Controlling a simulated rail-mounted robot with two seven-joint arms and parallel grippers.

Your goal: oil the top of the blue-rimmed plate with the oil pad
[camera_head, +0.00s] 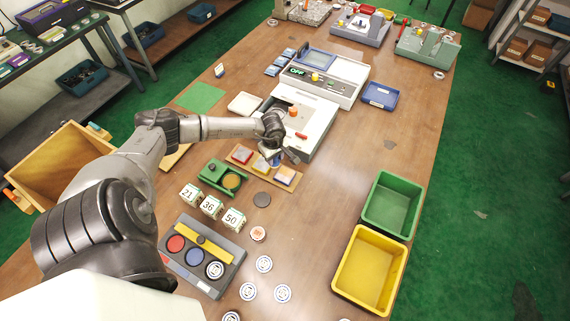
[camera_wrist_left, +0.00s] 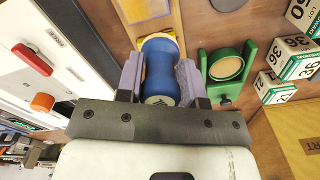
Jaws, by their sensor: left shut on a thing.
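My left gripper (camera_head: 275,153) is over the wooden pad tray (camera_head: 247,172). In the left wrist view its fingers (camera_wrist_left: 160,80) are shut on a rounded blue object (camera_wrist_left: 160,65) with a pale end; I cannot tell whether it is the oil pad. Its far end reaches the tray area; contact is unclear. A green holder (camera_wrist_left: 225,88) with a tan round pad (camera_wrist_left: 225,66) is beside it. Several white discs with dark bluish rims lie at the near end of the table, one of them here (camera_head: 264,264); I cannot tell which is the blue-rimmed plate.
A grey tray (camera_head: 170,215) has red and blue rounds and a yellow bar. Numbered blocks (camera_head: 210,206) stand beside the green holder. A white machine (camera_head: 300,125) is close behind the gripper.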

